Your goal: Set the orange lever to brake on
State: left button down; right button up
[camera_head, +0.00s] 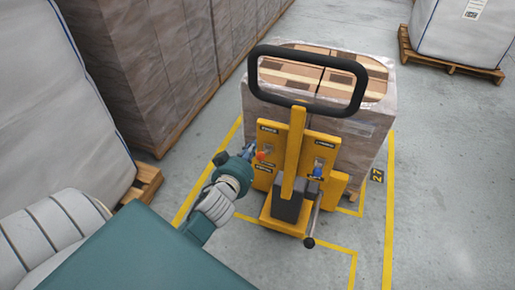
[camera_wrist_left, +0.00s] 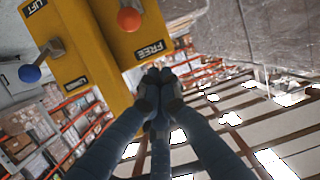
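The orange lever (camera_head: 260,155) is on the left of a yellow panel (camera_head: 287,178) on a pallet truck, its knob low, near the lower label. In the left wrist view the orange knob (camera_wrist_left: 129,19) is close to the label FREE (camera_wrist_left: 150,49). My left gripper (camera_head: 250,153) is just left of the knob in the head view. In the left wrist view my left gripper (camera_wrist_left: 158,80) has its fingertips together, with nothing visible between them, apart from the knob in the picture. My right gripper is out of view.
A blue-knobbed lever (camera_head: 317,172) is on the panel's right side; the blue knob (camera_wrist_left: 29,73) also shows in the left wrist view. A black loop handle (camera_head: 308,53) rises above the panel. A wrapped pallet load (camera_head: 372,130) stands behind. Bare floor (camera_head: 190,155) lies left.

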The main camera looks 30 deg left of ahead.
pick_arm(q)
send_over(257, 156)
jog(key=w+a, duration=0.2)
jog(key=w, duration=0.1)
jog(key=f, duration=0.2)
jog(key=shift+s+d+f+p, duration=0.15)
jog(key=shift+s+d+f, duration=0.25)
jog(key=shift+f, duration=0.25)
jog(key=shift+s+d+f+p, duration=0.15)
jog(key=shift+s+d+f, duration=0.15)
jog(key=shift+s+f, duration=0.25)
jog(key=shift+s+d+f, duration=0.2)
jog(key=shift+s+f, duration=0.15)
jog(key=shift+f, duration=0.05)
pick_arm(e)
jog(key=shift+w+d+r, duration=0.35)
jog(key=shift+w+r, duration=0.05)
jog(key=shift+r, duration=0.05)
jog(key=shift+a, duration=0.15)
pick_arm(q)
jog(key=shift+f, duration=0.1)
jog(key=shift+s+f, duration=0.1)
jog(key=shift+f, duration=0.1)
jog(key=shift+s, duration=0.1)
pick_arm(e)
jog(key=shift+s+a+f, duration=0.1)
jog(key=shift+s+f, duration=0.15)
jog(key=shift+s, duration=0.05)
